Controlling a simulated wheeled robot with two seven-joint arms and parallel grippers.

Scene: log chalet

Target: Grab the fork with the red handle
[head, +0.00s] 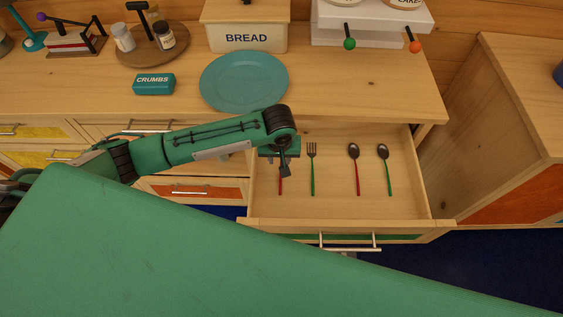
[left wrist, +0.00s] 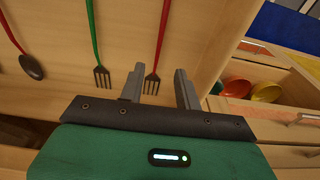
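The red-handled fork lies in the open drawer (head: 400,200). In the head view my left gripper (head: 285,168) covers its head, and only its red handle (head: 280,186) shows. In the left wrist view the fork (left wrist: 155,75) lies between the two spread fingers of my left gripper (left wrist: 160,88), with its tines near the finger on the left. The gripper is open and holds nothing. A green-handled fork (head: 312,170) lies just to the right in the head view. My right gripper is not in view.
A red-handled spoon (head: 355,170) and a green-handled spoon (head: 386,170) lie farther right in the drawer. On the counter behind are a teal plate (head: 245,80), a crumbs box (head: 154,84) and a bread box (head: 246,38). The wrist view shows coloured bowls (left wrist: 237,89) in another compartment.

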